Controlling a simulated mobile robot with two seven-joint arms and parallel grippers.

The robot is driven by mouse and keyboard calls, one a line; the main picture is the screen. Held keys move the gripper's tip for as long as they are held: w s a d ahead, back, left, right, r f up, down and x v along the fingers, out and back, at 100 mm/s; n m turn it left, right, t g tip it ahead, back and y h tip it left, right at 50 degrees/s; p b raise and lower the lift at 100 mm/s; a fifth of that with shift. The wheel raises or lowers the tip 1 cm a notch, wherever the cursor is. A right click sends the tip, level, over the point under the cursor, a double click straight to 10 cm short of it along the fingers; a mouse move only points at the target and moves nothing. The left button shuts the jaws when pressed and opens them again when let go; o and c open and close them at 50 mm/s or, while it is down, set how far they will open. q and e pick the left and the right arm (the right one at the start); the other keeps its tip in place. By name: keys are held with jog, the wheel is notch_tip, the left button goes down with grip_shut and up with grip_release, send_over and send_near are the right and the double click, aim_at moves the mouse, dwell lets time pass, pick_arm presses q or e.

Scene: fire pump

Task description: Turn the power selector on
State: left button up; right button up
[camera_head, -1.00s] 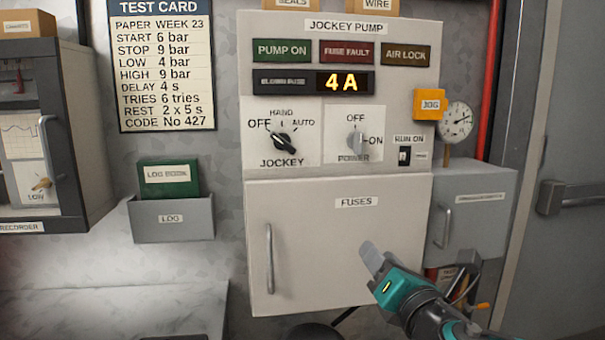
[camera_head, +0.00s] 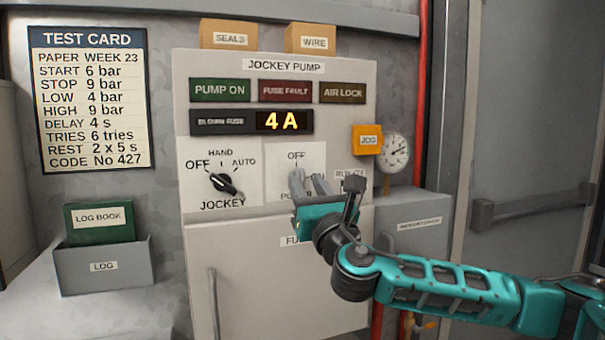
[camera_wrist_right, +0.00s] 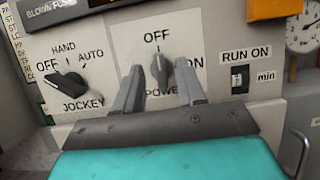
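The power selector (camera_wrist_right: 161,71) is a grey knob on a white plate of the jockey pump panel. In the right wrist view it stands upright, pointing at OFF, with ON to its right. In the head view my right gripper (camera_head: 308,182) is in front of the plate and largely hides the knob. My right gripper is open, its two grey fingers apart, one on each side of the knob in the wrist view. I cannot tell whether they touch it. My left gripper is not in view.
The black jockey selector (camera_head: 224,184) is left of the power plate, turned toward OFF. The run on setter (camera_wrist_right: 240,79) is to the right. An orange JOG box (camera_head: 367,139) and a gauge (camera_head: 394,152) are at the panel's right side. The fuses door handle (camera_head: 214,303) sticks out below.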

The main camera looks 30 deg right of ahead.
jog(key=shift+x, duration=1.45)
jog(key=c, duration=0.7)
